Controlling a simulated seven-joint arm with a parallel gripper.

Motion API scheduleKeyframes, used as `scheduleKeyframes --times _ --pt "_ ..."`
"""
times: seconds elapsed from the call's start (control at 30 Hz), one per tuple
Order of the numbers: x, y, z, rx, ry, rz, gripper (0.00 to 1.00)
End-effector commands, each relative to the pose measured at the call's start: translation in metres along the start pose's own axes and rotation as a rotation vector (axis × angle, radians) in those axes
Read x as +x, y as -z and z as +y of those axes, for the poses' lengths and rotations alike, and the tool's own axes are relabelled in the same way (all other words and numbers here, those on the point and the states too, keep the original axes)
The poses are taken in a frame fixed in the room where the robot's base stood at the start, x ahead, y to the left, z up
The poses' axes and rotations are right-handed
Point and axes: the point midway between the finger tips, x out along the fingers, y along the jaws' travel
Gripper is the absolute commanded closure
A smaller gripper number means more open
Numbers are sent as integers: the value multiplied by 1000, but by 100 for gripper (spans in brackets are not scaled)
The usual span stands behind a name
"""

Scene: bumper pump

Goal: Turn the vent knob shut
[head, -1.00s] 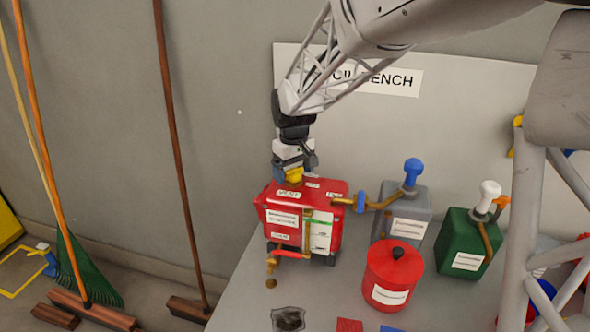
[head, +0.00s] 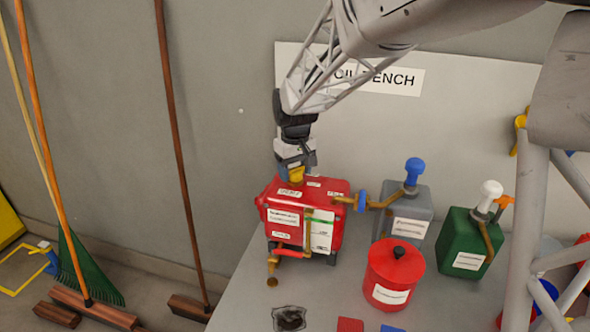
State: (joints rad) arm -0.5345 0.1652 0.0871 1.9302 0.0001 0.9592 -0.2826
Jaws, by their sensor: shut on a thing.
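The red box-shaped pump tank (head: 264,205) stands upright at the back left of the bench, with white labels and a sight strip on its front. The yellow vent knob (head: 296,175) sits on its top, at the left part. My gripper (head: 296,169) points down from above and is shut on the yellow knob; its fingers partly hide the knob. A label on the tank top lies just in front of the knob, too small to read. The knob's exact turn angle cannot be told.
A brass spout (head: 272,270) with a red lever hangs at the tank's front left. A red lidded can (head: 391,278), a grey pump can (head: 409,207) and a green can (head: 462,245) stand to the right. A dark drain opening (head: 289,318) lies in front.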

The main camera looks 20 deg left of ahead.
Motion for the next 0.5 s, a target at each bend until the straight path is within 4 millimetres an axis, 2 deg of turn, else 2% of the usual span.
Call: scheduleKeyframes --times 0.27,0.5 --pt "0 0 0 159 0 1 62" --pt "0 0 0 367 0 1 62"
